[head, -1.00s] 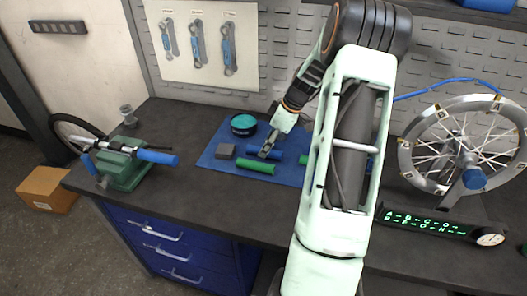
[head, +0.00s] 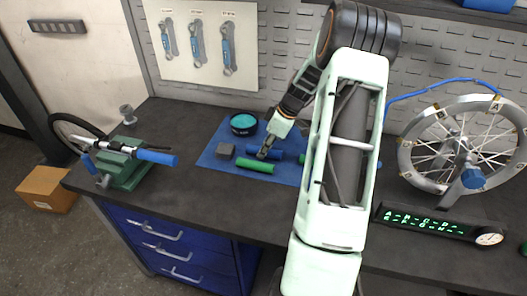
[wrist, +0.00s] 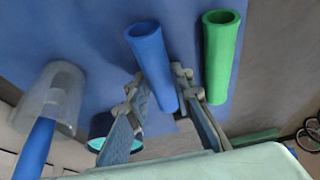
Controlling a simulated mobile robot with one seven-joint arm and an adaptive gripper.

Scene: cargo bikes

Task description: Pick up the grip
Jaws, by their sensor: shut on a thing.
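A blue grip (head: 279,154) lies along the blue mat (head: 213,163), partly hidden by my gripper (head: 264,153). In the wrist view the blue grip (wrist: 149,53) is a hollow tube, with its lower part between my two fingers (wrist: 159,84). My gripper is shut on it, at or just above the mat; any gap beneath cannot be told. A green grip (head: 255,165) lies in front of it, apart and roughly parallel. The green grip also shows in the wrist view (wrist: 219,55), just right of my right finger.
A green vise (head: 127,165) stands on the bench's left, a spoked wheel (head: 407,140) on the right. Bare bench shows left of the mat.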

